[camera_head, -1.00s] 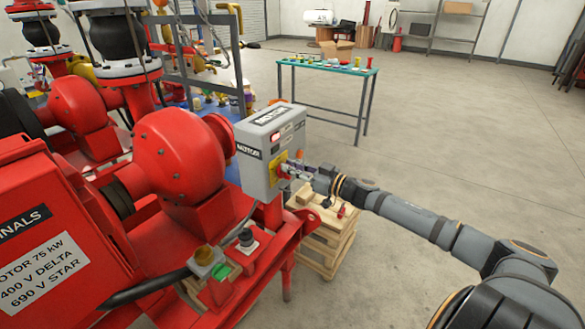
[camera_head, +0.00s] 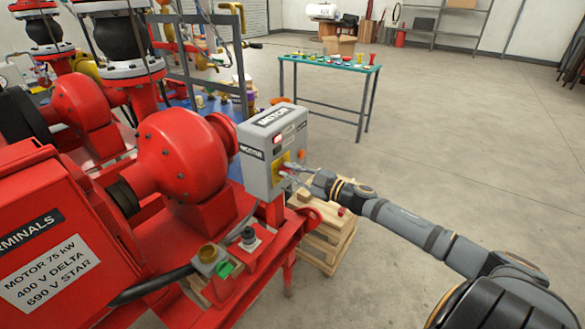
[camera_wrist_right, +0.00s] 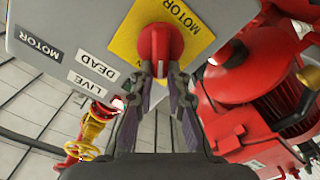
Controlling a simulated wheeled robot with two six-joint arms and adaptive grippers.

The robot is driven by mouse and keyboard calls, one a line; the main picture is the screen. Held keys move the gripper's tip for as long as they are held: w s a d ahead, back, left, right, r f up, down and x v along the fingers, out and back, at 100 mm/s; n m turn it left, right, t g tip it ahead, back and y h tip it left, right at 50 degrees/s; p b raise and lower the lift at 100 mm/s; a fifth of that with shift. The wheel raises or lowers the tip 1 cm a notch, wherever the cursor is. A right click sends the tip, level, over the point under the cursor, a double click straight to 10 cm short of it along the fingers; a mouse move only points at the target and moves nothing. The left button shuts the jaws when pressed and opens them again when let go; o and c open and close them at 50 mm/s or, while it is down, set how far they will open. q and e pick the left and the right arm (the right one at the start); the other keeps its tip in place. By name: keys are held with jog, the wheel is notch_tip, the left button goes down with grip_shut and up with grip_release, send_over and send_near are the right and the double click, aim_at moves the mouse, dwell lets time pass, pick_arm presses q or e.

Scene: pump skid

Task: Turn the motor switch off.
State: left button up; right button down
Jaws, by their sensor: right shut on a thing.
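The motor switch is a red rotary knob (camera_wrist_right: 161,42) on a yellow plate (camera_wrist_right: 190,14) marked MOTOR. It sits on the front of a grey control box (camera_head: 259,170). In the wrist view my right gripper (camera_wrist_right: 161,72) has its two fingers on either side of the knob's grip, shut on it. The grip lies in line with the fingers, while the plate and box appear tilted. In the head view my right gripper (camera_head: 292,172) reaches the box from the right and partly hides the knob. My left gripper is not in view.
A red-lit window (camera_head: 279,138) shows on the box; labels LIVE and DEAD (camera_wrist_right: 95,67) show in the wrist view. Red pump machinery (camera_head: 180,155) stands left. Wooden pallets (camera_head: 328,240) stand below my right arm. A green-topped table (camera_head: 330,64) stands behind; the right floor is clear.

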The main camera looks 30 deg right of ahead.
jog(key=shift+s+a+f+n+p, duration=0.15)
jog(key=shift+f+n+p, duration=0.2)
jog(key=shift+n, duration=1.3)
jog(key=shift+a+f+n+p, duration=0.15)
jog(key=shift+f+n+p, duration=0.15)
jog(key=shift+n, duration=1.4)
jog(key=shift+s+a+f+n+p, duration=0.15)
jog(key=shift+f+n+p, duration=0.15)
jog(key=shift+n, duration=1.35)
jog(key=shift+w+f, duration=0.1)
jog(key=c, duration=1.3)
grip_release()
